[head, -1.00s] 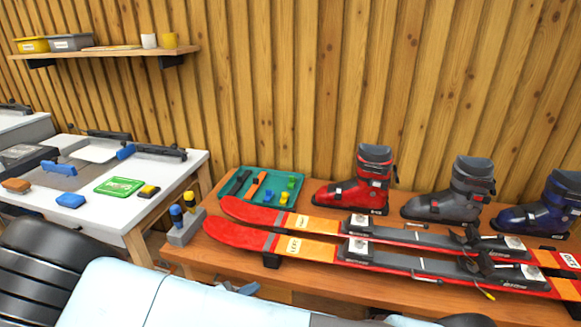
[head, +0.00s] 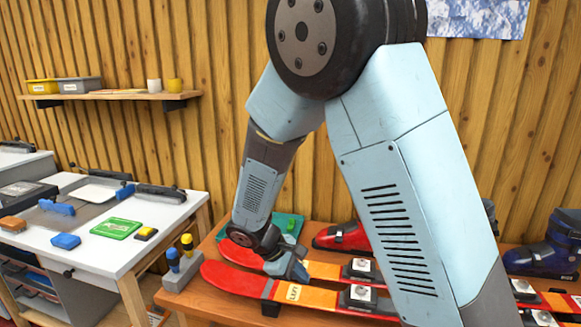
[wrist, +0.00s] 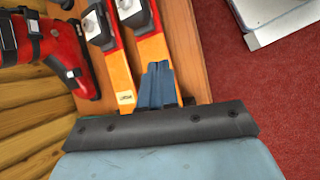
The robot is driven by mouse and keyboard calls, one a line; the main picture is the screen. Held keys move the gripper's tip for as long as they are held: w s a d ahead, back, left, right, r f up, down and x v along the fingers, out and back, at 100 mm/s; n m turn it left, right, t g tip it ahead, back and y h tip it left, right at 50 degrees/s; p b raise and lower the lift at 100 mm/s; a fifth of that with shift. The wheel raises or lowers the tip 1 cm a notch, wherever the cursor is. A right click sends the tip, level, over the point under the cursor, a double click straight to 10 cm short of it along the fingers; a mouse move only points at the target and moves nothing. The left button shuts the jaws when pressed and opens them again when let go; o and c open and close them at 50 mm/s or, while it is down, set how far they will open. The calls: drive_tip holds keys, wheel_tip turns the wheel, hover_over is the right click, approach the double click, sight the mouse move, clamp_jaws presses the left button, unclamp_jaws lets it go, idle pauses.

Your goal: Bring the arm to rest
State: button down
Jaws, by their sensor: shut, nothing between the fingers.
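My arm is bent in the head view, its elbow high and its forearm reaching down to the wooden bench (head: 205,296). My gripper (head: 297,272) is at the end of it, over or just above the tip half of the red and orange skis (head: 226,283). I cannot tell whether it touches them. In the wrist view the blue fingers (wrist: 158,82) are together with nothing between them, in front of the orange ski parts. My upper arm hides the middle boot and much of the skis.
A red boot (head: 341,237) and a blue boot (head: 548,247) stand on the bench. A teal tray (head: 291,222) and a grey holder with two bottles (head: 183,270) are near my gripper. A white table (head: 90,255) with tools stands left. Red floor (wrist: 245,75) shows in the wrist view.

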drive_tip(key=s+d+r+m+y, duration=0.1)
drive_tip(key=d+r+m+y, duration=0.25)
drive_tip(key=d+r, duration=0.5)
drive_tip(key=s+d+r+m+t+y, duration=0.1)
drive_tip(key=s+d+r+m+t, duration=0.1)
drive_tip(key=s+d+r+m, duration=0.2)
drive_tip(key=s+d+r+m+t+y, duration=0.2)
drive_tip(key=s+d+r+m, duration=0.3)
drive_tip(key=s+d+r, duration=0.3)
drive_tip(key=shift+d+v, duration=0.4)
drive_tip(key=shift+v, duration=2.6)
drive_tip(key=shift+s+m, duration=0.1)
drive_tip(key=shift+m, duration=0.15)
